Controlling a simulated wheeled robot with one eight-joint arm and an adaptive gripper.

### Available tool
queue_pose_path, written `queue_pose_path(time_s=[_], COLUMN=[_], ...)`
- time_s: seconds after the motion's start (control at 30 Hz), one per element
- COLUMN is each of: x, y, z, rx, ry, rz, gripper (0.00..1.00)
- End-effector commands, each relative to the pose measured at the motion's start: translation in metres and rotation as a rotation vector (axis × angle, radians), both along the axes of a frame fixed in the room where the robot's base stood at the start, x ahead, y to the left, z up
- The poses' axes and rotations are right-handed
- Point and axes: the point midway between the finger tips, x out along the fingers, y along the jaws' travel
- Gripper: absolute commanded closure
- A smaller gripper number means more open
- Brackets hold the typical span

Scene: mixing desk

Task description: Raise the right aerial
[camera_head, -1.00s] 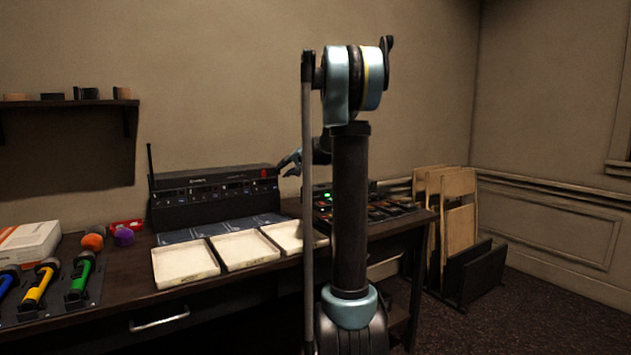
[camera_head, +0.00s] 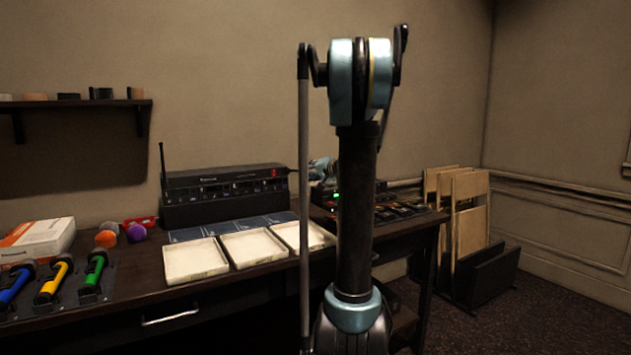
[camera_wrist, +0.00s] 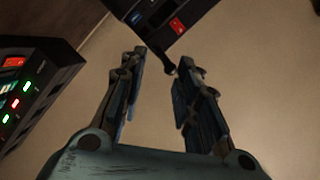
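The black wireless receiver (camera_head: 225,195) stands at the back of the desk. Its left aerial (camera_head: 162,168) stands upright at its left end. In the wrist view the receiver (camera_wrist: 178,18) is at the top, and the right aerial (camera_wrist: 163,62) shows as a short dark rod sticking out from its end, not upright. My gripper (camera_wrist: 160,62) is open, with the aerial's tip between the fingertips, closer to the right finger; I cannot tell whether they touch. In the head view my gripper (camera_head: 318,168) is right of the receiver, partly hidden by my arm.
A mixer with lit buttons (camera_wrist: 25,90) is close on the left in the wrist view. White trays (camera_head: 197,261) lie before the receiver. Coloured microphones (camera_head: 54,282) and a white-orange box (camera_head: 38,242) are at left. Wooden panels (camera_head: 470,215) stand in a rack at right.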

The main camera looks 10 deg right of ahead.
Motion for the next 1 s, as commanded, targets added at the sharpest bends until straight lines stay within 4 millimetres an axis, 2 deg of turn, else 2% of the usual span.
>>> queue_pose_path(time_s=[0.3,0.63,0.8,1.0], x=[-0.045,-0.085,-0.098,-0.11], y=[-0.026,-0.048,-0.027,-0.014], z=[0.011,0.021,0.012,0.004], rx=[0.0,0.0,-0.031,-0.058], ry=[0.0,0.0,0.035,0.064], rz=[-0.004,-0.004,0.031,0.053], gripper=[0.7,0.7,0.7,0.7])
